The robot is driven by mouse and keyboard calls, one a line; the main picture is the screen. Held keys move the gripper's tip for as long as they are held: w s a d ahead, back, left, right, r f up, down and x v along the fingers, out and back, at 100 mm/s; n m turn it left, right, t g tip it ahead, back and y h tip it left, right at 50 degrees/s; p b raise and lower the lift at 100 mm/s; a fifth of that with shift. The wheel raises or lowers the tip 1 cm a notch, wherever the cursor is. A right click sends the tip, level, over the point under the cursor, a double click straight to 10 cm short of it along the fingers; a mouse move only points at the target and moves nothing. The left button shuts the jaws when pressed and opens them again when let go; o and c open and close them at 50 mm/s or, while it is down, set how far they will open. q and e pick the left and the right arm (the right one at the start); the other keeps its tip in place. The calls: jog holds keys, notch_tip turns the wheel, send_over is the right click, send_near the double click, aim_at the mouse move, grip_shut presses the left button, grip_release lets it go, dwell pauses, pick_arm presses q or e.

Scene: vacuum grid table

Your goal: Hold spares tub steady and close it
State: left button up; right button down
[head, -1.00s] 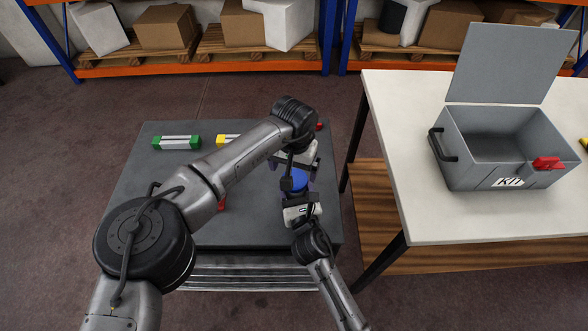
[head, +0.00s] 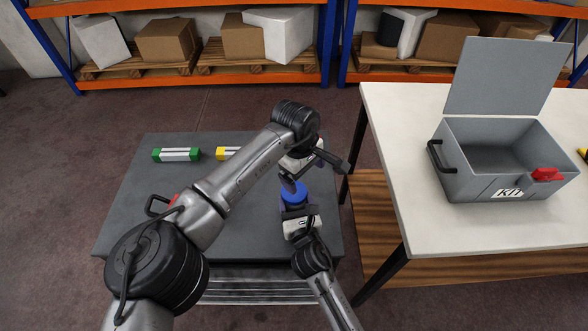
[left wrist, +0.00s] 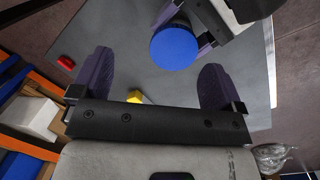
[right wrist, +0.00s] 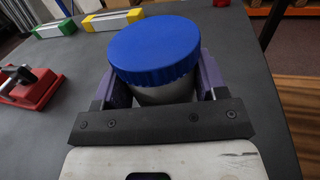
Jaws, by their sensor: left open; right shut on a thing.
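The spares tub is a pale round tub (right wrist: 163,95) with a ribbed blue lid (right wrist: 155,47) sitting on its top in the right wrist view. The blue lid also shows in the head view (head: 293,193) and the left wrist view (left wrist: 174,48). My right gripper (right wrist: 152,85) is shut around the tub's body below the lid, one purple finger on each side. My left gripper (left wrist: 155,80) is open and empty, apart from the lid and above the table. In the head view my left gripper (head: 306,170) is just beyond the lid.
The dark grid table (head: 150,220) holds a green-ended block (head: 176,155), a yellow-ended block (head: 227,153) and a red clamp-like piece (right wrist: 30,88). A white bench (head: 400,150) at the right carries an open grey KIT case (head: 465,185). Shelving with boxes stands behind.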

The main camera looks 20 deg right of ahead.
pick_arm(q)
jog(key=n, duration=0.6)
jog(key=shift+w+a+r, duration=0.2)
jog(key=n, duration=0.3)
jog(key=shift+w+a+r+n+y, duration=0.1)
jog(key=shift+a+n+y, duration=0.05)
jog(key=shift+n+y, duration=0.2)
jog(key=n, duration=0.4)
jog(key=shift+w+a, duration=0.1)
jog(key=shift+a, duration=0.1)
jog(key=n, duration=0.4)
jog(key=shift+a+t, duration=0.15)
jog(key=shift+t, duration=0.15)
jog(key=n, duration=0.5)
jog(key=shift+w+a+n+y, duration=0.1)
jog(key=shift+a+n+y, duration=0.1)
jog(key=shift+n+y, duration=0.15)
jog(key=n, duration=0.3)
jog(key=shift+a+n, duration=0.1)
jog(key=shift+n, duration=0.3)
jog(key=n, duration=0.4)
jog(key=shift+a+n, duration=0.1)
jog(key=shift+n, duration=0.3)
jog(key=n, duration=0.4)
